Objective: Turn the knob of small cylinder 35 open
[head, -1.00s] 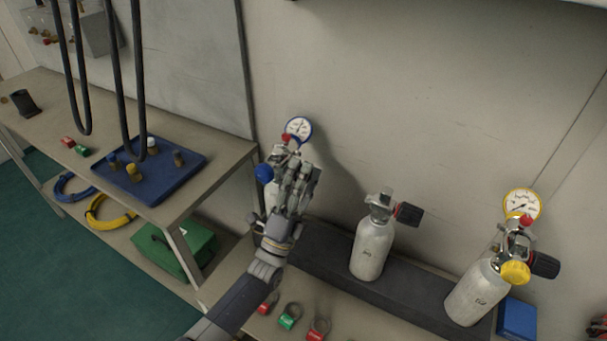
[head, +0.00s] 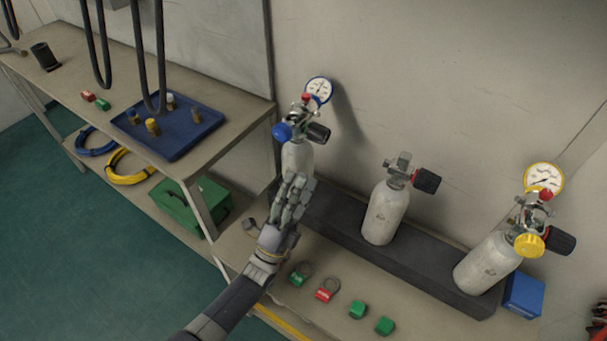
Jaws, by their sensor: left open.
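Three small pale grey cylinders stand in a row: a left one (head: 297,157), a middle one (head: 385,212) and a right one (head: 487,264). Their numbers are too small to read, so I cannot tell which is 35. The left cylinder's valve has a black knob (head: 318,133), a blue knob (head: 282,132) and a gauge (head: 319,90). The middle one has a black knob (head: 427,181). The right one has a black knob (head: 560,241), a yellow knob (head: 529,245) and a gauge (head: 543,179). My left gripper (head: 296,187) is open in front of the left cylinder's lower body, below its valve, hiding part of it.
The cylinders stand on a dark rack (head: 345,236) against the wall. Red and green tags (head: 326,291) lie on the bench in front. A blue tray (head: 185,143) with fittings is on the left shelf, above a green case (head: 190,204). A blue box (head: 523,293) is at right.

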